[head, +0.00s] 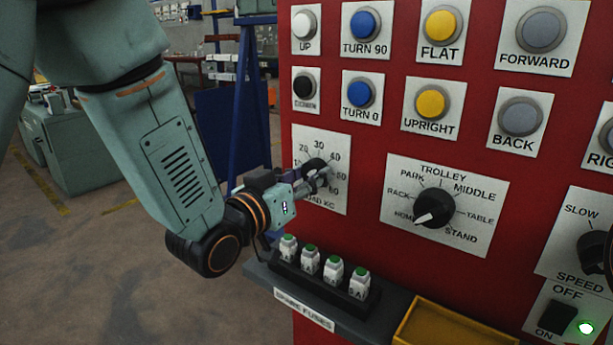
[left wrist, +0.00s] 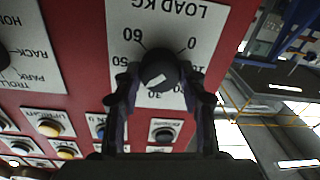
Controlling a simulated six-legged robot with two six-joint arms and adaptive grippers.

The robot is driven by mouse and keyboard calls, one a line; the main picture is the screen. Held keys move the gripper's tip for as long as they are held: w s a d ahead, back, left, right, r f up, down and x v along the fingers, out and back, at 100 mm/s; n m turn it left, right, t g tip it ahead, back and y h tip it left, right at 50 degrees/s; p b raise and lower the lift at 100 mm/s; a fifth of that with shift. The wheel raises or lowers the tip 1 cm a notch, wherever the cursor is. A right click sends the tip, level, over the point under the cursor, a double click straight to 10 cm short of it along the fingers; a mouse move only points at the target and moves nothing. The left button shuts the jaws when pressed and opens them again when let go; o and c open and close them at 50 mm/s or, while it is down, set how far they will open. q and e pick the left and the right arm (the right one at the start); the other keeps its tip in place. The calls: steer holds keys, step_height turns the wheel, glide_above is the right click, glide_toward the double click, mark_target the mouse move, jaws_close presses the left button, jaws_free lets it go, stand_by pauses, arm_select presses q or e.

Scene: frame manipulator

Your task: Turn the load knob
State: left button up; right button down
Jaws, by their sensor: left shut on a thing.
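The load knob (head: 314,167) is a round black knob on a white "LOAD KG" plate (head: 338,144), on the red panel. In the left wrist view the knob (left wrist: 160,70) appears upside down with its plate, and its white mark slants toward the lower left. The exact number it points at cannot be told. My left gripper (head: 322,180) is shut on the knob, one finger on each side, as the left wrist view (left wrist: 162,84) also shows. In the head view the fingers hide part of the knob and dial. My right gripper is not in view.
A position knob (head: 435,208) is right of the load plate, with several push buttons above. A ledge below holds a rack of spare fuses (head: 321,272) and a yellow tray (head: 450,325). A speed knob (head: 593,252) is at far right. Open floor lies left.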

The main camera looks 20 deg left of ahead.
arm_select(q)
steer(key=shift+c, duration=0.6)
steer(key=shift+m, duration=0.4)
steer(key=shift+m+b, duration=0.3)
steer(key=shift+m, duration=2.1)
steer(key=o, duration=1.1)
steer(key=shift+s, duration=0.1)
steer(key=shift+o, duration=0.2)
